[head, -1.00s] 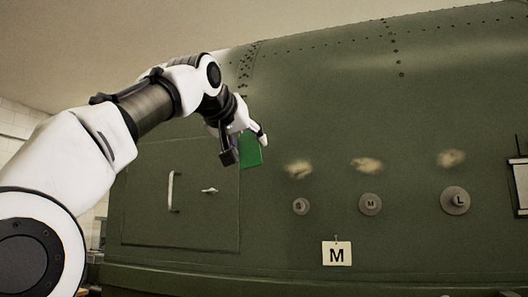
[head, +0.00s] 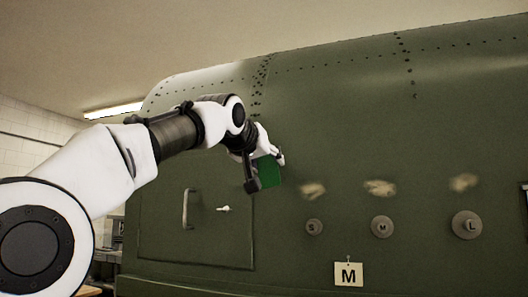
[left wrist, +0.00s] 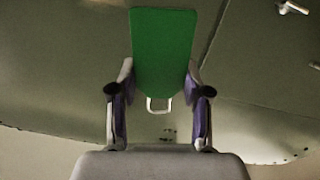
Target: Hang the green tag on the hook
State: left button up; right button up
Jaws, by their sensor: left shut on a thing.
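The green tag (head: 268,172) is a flat green plate held by my left gripper (head: 266,174) in front of the green fuselage. In the left wrist view the tag (left wrist: 163,50) extends from between the two fingers of my left gripper (left wrist: 159,108), with a small pale loop at its lower end. A small white fitting (head: 224,209) sticks out of the panel, below and left of the gripper; it also shows at the top right of the left wrist view (left wrist: 292,7). I cannot tell whether it is the hook. My right gripper is not in view.
The green fuselage (head: 330,150) fills the right and middle. Its panel has a pale handle (head: 187,209). Round knobs marked S (head: 314,228), M (head: 382,226) and L (head: 467,225) stick out below worn patches.

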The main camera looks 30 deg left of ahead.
pick_arm(q)
jog(key=p+x, duration=0.1)
jog(key=x, duration=0.1)
jog(key=shift+w+a+p, duration=0.2)
jog(key=shift+w+p, duration=0.05)
jog(key=shift+p, duration=0.15)
jog(key=shift+w, duration=0.25)
jog(key=shift+w+p, duration=0.1)
jog(key=shift+p, duration=0.8)
jog(key=shift+w+f, duration=0.2)
jog(key=shift+f, duration=0.15)
jog(key=shift+w+a+f, duration=0.2)
jog(key=shift+w+f, duration=0.25)
jog(key=shift+w, duration=0.2)
jog(key=shift+s, duration=0.15)
jog(key=shift+s+r, duration=0.15)
